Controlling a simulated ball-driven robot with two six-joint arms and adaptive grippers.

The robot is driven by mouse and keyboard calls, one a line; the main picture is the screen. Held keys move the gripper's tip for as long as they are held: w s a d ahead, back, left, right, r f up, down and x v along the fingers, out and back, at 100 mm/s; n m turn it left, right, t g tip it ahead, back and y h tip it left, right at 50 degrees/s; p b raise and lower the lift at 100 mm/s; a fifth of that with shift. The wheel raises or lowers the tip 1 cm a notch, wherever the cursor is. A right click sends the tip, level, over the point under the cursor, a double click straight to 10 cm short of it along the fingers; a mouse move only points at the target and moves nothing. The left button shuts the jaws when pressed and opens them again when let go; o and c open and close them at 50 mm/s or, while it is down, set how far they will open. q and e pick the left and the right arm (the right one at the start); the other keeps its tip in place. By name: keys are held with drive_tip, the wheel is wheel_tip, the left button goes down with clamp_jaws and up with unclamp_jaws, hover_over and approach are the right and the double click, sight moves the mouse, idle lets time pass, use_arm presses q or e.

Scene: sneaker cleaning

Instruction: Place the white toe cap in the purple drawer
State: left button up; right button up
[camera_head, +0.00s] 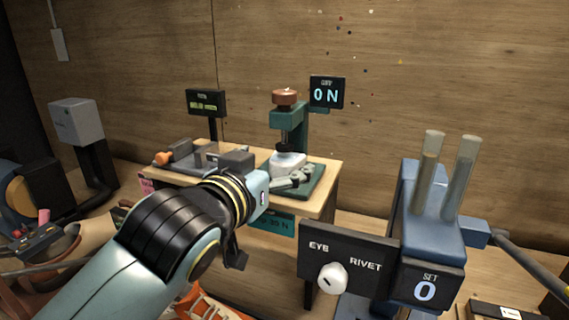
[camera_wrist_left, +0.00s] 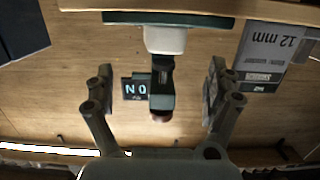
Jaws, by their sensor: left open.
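A white rounded piece (camera_head: 287,161), which looks like the toe cap or the form under it, sits on the green press (camera_head: 288,118) on the small bench. It also shows in the left wrist view (camera_wrist_left: 166,40), at the top centre. My left gripper (camera_head: 288,181) is in front of the press, close to the white piece. In the left wrist view my left gripper (camera_wrist_left: 160,76) is open, its fingers apart with nothing held between them. I cannot make out a purple drawer. My right gripper is out of view.
The ON display (camera_head: 327,93) stands beside the press. A grey fixture with an orange knob (camera_head: 163,158) is on the bench's left. The blue eyelet riveter (camera_head: 425,225) stands at the right. Orange shoe parts (camera_head: 211,305) lie below my left arm.

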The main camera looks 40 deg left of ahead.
sight(284, 158)
use_arm(q)
drive_tip(key=shift+w+a, duration=0.35)
drive_tip(key=shift+w, duration=0.3)
drive_tip(key=shift+w+a+f, duration=0.1)
drive_tip(key=shift+w+f, duration=0.05)
drive_tip(key=shift+w, duration=0.15)
drive_tip(key=p+x, duration=0.1)
drive_tip(key=x, duration=0.3)
drive_tip(key=shift+w+a+f+p, duration=0.1)
drive_tip(key=shift+a+f+p, duration=0.1)
drive_tip(key=shift+p, duration=0.1)
drive_tip(key=shift+w+a+f, duration=0.1)
drive_tip(key=shift+w+f, duration=0.05)
drive_tip(key=shift+w, duration=0.25)
drive_tip(key=shift+s, duration=0.1)
drive_tip(key=shift+c, duration=1.3)
drive_tip(key=c, duration=0.9)
drive_tip(key=shift+c, duration=1.3)
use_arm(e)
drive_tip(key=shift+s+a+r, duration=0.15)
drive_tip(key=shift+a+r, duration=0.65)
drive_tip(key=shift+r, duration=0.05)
